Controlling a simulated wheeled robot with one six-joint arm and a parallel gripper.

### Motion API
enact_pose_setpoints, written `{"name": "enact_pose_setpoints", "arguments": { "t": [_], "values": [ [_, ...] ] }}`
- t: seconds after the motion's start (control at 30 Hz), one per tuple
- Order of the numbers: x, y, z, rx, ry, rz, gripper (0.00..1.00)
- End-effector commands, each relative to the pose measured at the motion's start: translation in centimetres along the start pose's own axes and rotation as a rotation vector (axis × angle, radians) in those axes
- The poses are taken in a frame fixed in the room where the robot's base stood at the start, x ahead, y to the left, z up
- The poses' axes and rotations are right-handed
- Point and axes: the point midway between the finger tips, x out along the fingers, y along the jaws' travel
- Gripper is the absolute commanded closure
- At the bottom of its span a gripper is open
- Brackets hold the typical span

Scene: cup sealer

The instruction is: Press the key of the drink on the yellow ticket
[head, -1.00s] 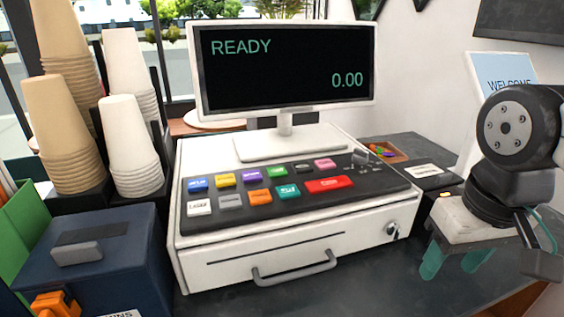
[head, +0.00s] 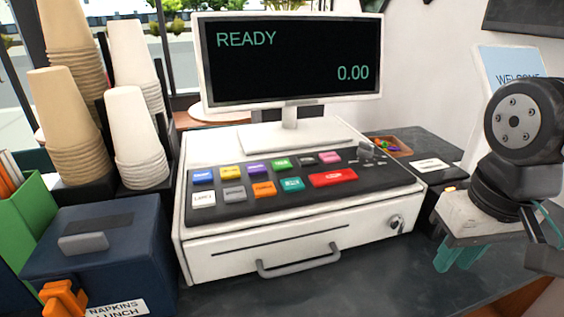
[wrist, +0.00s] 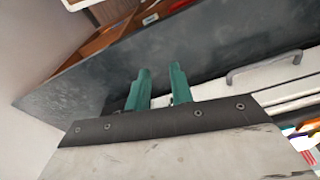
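The register's dark key panel (head: 300,200) has a back row of blue (head: 203,176), yellow (head: 231,172), purple (head: 258,167), green (head: 282,163), dark (head: 305,161) and pink (head: 329,157) keys. The front row has white (head: 203,199), grey (head: 233,194), orange (head: 264,189), teal (head: 292,184) and wide red (head: 333,178) keys. Their labels are too small to read. The screen (head: 290,60) reads READY and 0.00. No yellow ticket is in view. My gripper (head: 460,258) hangs right of the register, clear of the keys. In the wrist view, its green fingers (wrist: 160,70) stand slightly apart, empty.
Cup stacks (head: 138,135) and a blue napkin box (head: 95,245) stand left of the register. The drawer handle (head: 298,264) juts from its front. A small tray (head: 388,147) lies behind right. The dark counter (head: 370,275) is bare in front.

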Motion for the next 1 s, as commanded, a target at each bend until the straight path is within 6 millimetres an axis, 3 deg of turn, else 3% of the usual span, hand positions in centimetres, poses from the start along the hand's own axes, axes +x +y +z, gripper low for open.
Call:
{"name": "enact_pose_setpoints", "arguments": {
  "t": [0.03, 0.07, 1.0],
  "values": [
    [0.00, 0.00, 0.00, 0.000, 0.000, 0.000, 0.92],
    [0.00, 0.00, 0.00, 0.000, 0.000, 0.000, 1.00],
    [0.00, 0.00, 0.00, 0.000, 0.000, 0.000, 1.00]
  ]
}}
